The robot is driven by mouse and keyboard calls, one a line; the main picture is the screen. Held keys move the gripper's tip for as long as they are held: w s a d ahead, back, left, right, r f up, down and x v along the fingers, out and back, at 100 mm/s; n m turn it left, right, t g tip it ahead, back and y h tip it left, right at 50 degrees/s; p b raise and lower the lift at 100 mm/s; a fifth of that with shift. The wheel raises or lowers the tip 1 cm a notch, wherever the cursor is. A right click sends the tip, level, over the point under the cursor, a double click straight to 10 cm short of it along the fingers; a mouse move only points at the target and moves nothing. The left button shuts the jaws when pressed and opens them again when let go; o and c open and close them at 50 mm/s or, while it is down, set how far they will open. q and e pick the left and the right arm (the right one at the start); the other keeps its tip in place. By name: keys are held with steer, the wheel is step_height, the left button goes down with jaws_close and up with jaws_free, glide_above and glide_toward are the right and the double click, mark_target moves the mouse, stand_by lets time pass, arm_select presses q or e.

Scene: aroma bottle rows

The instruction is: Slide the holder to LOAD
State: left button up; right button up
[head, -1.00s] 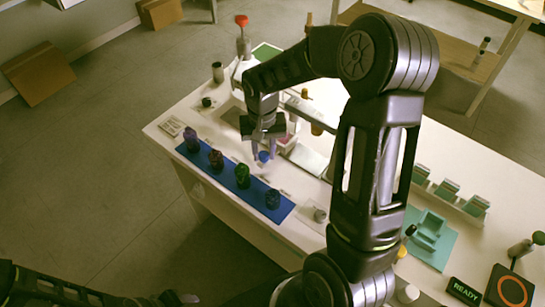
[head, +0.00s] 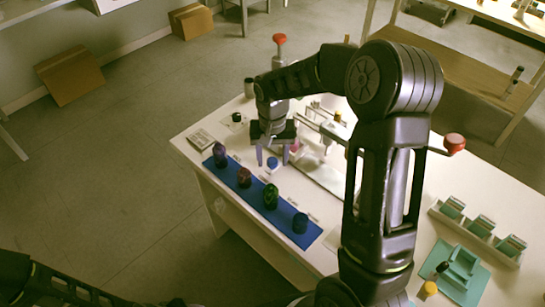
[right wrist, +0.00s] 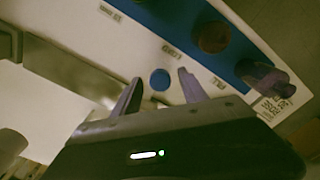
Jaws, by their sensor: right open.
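A round blue knob (head: 272,163), which I take to be part of the holder, is on the white bench behind the blue mat. A pinkish piece (head: 295,146) shows just beyond it. My right gripper (head: 272,156) points down over the knob, open, with one finger on each side. In the right wrist view the knob (right wrist: 160,80) shows between the two fingertips (right wrist: 160,77); whether a finger touches it I cannot tell. My left gripper is out of view.
The blue mat (head: 231,179) carries a row of bottles: purple (head: 220,154), red (head: 243,177), green (head: 270,196) and blue (head: 300,222). A red-topped lever (head: 279,39) stands behind the gripper. Teal trays (head: 465,268) are at the right.

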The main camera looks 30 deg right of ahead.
step_height(320, 180, up, 8)
steer(key=shift+f, duration=0.1)
stand_by(0.5)
stand_by(0.4)
